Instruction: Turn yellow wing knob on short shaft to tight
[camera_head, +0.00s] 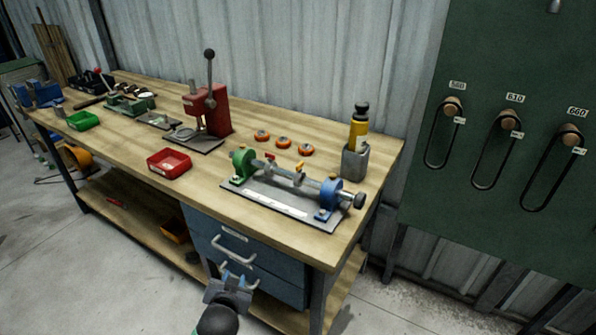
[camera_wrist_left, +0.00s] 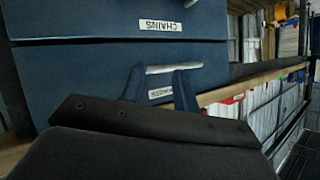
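A fixture (camera_head: 275,198) with a shaft between a green support (camera_head: 243,165) and a blue support (camera_head: 331,195) lies near the bench's front right. Two small orange-red to yellow-orange wings stand on collars on the shaft, a redder one (camera_head: 269,156) and a yellower one (camera_head: 299,166). They are too small to tell how tight either is. My left gripper (camera_head: 237,275) is low in front of the blue drawers, well below the fixture. In the left wrist view its fingers (camera_wrist_left: 160,88) are apart, with a drawer handle (camera_wrist_left: 174,69) just beyond them. My right gripper is not seen.
The workbench (camera_head: 235,200) has a red tray (camera_head: 169,163), a red lever press (camera_head: 207,108), orange rings (camera_head: 283,142) and a grey holder (camera_head: 354,160) with a yellow bottle. Blue drawers (camera_head: 275,262) with handles are under the bench top. A green board (camera_head: 510,210) with hanging loops stands right.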

